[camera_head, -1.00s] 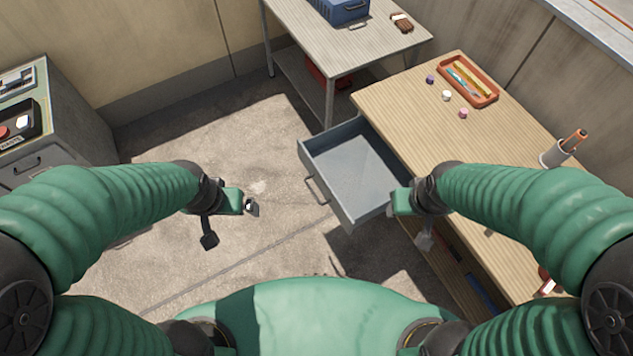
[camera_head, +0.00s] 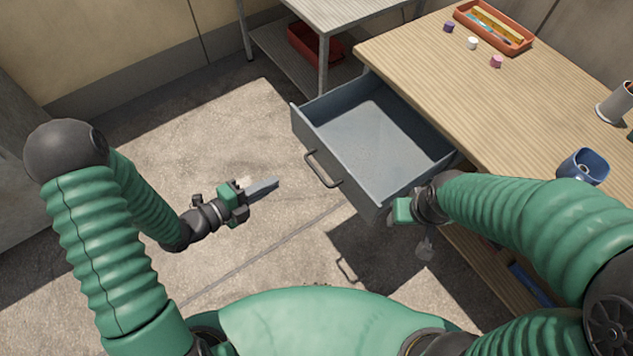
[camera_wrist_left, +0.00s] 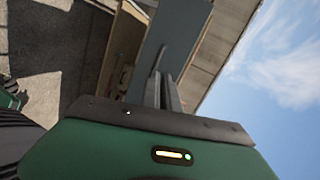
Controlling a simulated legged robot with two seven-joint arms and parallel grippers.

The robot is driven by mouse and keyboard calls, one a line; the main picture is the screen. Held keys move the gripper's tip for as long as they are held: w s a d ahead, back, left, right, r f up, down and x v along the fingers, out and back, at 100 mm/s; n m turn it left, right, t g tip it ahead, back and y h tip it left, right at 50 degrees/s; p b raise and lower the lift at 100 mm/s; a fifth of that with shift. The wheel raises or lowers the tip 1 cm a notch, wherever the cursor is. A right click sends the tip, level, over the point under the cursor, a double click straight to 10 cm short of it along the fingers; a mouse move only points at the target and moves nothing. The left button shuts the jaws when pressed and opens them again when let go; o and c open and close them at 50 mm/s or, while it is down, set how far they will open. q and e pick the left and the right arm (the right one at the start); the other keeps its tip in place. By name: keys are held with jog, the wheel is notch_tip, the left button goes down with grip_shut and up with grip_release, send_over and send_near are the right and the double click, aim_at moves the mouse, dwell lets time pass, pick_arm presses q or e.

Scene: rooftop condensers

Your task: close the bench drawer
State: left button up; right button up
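The bench drawer (camera_head: 322,139) is grey and empty, and it stands pulled out from the wooden bench (camera_head: 440,70). Its dark bar handle (camera_head: 322,169) is on the front panel. My left gripper (camera_head: 266,186) is to the left of the handle, apart from it, with its fingers pointing at the drawer front. In the left wrist view the two fingers (camera_wrist_left: 163,95) lie close together with nothing between them; the grey drawer front (camera_wrist_left: 186,30) and handle (camera_wrist_left: 157,58) are ahead. My right gripper (camera_head: 410,232) hangs by the drawer's near corner, its fingers spread and partly hidden.
On the bench are an orange tray (camera_head: 520,46), several small caps, a blue mug (camera_head: 583,168) and a grey cup (camera_head: 616,104). A metal table (camera_head: 335,12) with a red bin (camera_head: 313,42) on its shelf stands behind. The floor left of the drawer is clear.

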aim_at(332, 161)
pick_arm(q)
jog(key=s+d+m+h, duration=0.1)
jog(key=d+f+m+h+b, duration=0.1)
jog(key=m+h, duration=0.1)
jog(key=shift+s+d+t+b, duration=0.2)
jog(key=shift+s+t+b, duration=0.1)
jog(key=shift+s, duration=0.05)
grip_shut()
jog(key=x, duration=0.4)
jog(key=b+x, duration=0.1)
jog(key=x, duration=0.4)
jog(key=b+x, duration=0.1)
jog(key=x, duration=0.3)
jog(key=shift+w+d+r, duration=0.1)
jog(key=shift+d+r, duration=0.15)
jog(key=shift+r, duration=0.05)
pick_arm(e)
jog(key=s+x, duration=0.1)
jog(key=x, duration=0.5)
jog(key=shift+d+f, duration=0.2)
jog(key=shift+d, duration=0.1)
